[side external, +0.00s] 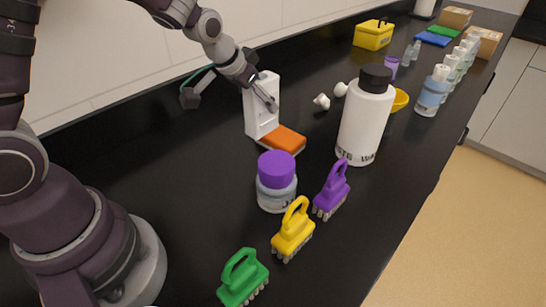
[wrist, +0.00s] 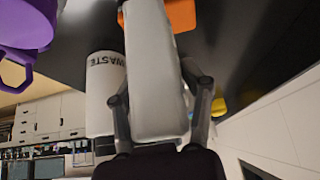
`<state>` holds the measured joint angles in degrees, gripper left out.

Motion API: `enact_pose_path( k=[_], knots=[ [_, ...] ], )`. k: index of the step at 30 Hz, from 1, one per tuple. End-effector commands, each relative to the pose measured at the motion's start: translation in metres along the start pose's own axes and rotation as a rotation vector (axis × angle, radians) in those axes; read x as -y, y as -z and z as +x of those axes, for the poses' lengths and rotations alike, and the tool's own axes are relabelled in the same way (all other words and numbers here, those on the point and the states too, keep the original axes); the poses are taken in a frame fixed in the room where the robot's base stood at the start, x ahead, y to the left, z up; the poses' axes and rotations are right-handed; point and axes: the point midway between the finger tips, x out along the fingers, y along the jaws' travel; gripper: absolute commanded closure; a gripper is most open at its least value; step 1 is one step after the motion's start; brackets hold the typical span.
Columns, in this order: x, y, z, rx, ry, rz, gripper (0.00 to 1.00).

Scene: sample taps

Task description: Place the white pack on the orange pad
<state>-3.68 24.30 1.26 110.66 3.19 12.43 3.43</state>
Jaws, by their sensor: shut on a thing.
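The white pack (side external: 258,118) stands upright, tall and narrow, in the side view. My gripper (side external: 266,97) is shut on its upper part. In the wrist view the white pack (wrist: 155,75) fills the space between the two fingers of my gripper (wrist: 160,112). The orange pad (side external: 283,140) lies flat on the black bench right beside the pack's lower end. The orange pad also shows at the top of the wrist view (wrist: 181,14), partly hidden by the pack. I cannot tell whether the pack's base touches the bench or the pad's edge.
A large white bottle with a black cap (side external: 364,120) stands right of the pad. A purple-lidded jar (side external: 276,182) stands in front, near purple (side external: 331,190), yellow (side external: 293,232) and green (side external: 243,278) brushes. Small white pieces (side external: 322,101) lie behind.

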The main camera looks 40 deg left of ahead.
Motion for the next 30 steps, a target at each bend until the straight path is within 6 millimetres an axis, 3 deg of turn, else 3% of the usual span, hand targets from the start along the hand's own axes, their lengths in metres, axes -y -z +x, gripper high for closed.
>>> enact_pose_path(
  k=[6, 11, 17, 28, 29, 30],
  knots=[
    [0.003, 0.033, 0.027, 0.000, 0.000, 0.000, 0.93],
    [0.003, 0.044, 0.035, -0.001, 0.000, 0.000, 0.93],
    [0.003, 0.027, 0.063, 0.002, -0.001, 0.000, 0.93],
    [0.003, 0.025, 0.067, -0.002, 0.000, 0.000, 0.93],
    [0.003, 0.025, 0.067, -0.001, 0.000, 0.000, 0.50],
    [0.003, 0.025, 0.067, -0.001, 0.000, 0.000, 0.45]
  ],
)
